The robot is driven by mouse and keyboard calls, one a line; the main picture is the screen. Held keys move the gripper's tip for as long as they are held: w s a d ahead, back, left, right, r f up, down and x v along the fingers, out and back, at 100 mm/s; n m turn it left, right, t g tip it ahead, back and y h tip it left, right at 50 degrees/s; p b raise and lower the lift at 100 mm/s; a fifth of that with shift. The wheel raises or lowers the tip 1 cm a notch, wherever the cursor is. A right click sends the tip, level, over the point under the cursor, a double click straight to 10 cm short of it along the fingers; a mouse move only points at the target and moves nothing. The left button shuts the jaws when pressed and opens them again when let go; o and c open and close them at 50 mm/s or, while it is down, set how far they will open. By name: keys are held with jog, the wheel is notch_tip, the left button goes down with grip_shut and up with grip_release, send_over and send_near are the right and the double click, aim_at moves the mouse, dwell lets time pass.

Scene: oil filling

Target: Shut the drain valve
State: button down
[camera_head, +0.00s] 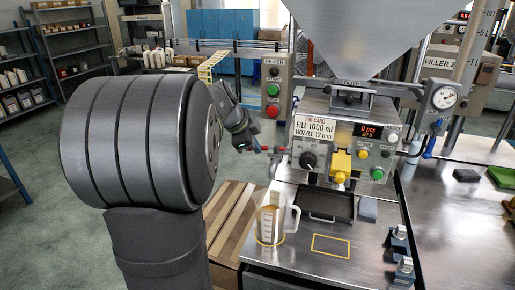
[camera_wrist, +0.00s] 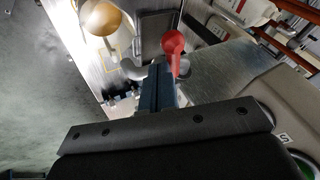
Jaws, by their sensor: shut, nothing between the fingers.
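The drain valve appears to be the red lever (camera_wrist: 174,46) in the wrist view, just beyond and slightly right of my fingertips. In the head view, a small red piece (camera_head: 282,149) shows at the left side of the filler, by my gripper (camera_head: 264,149). My gripper also shows in the wrist view (camera_wrist: 157,66); its fingers are together with nothing between them. A narrow gap seems to lie between fingers and lever, but I cannot tell whether they touch. The valve body is partly hidden behind the fingers.
A measuring jug (camera_head: 272,218) stands on the steel bench left of a yellow marked rectangle (camera_head: 330,246).

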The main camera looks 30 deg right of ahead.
jog(key=shift+w+m, duration=0.3)
jog(key=shift+w, duration=0.1)
jog(key=shift+w+d, duration=0.1)
jog(key=shift+w, duration=0.1)
dwell(0.4)
jog(key=s+a+f+v, duration=0.1)
jog(key=v, duration=1.1)
jog(key=shift+s+a+r, duration=0.15)
jog(key=shift+s+a, duration=0.1)
jog(key=shift+a, duration=0.1)
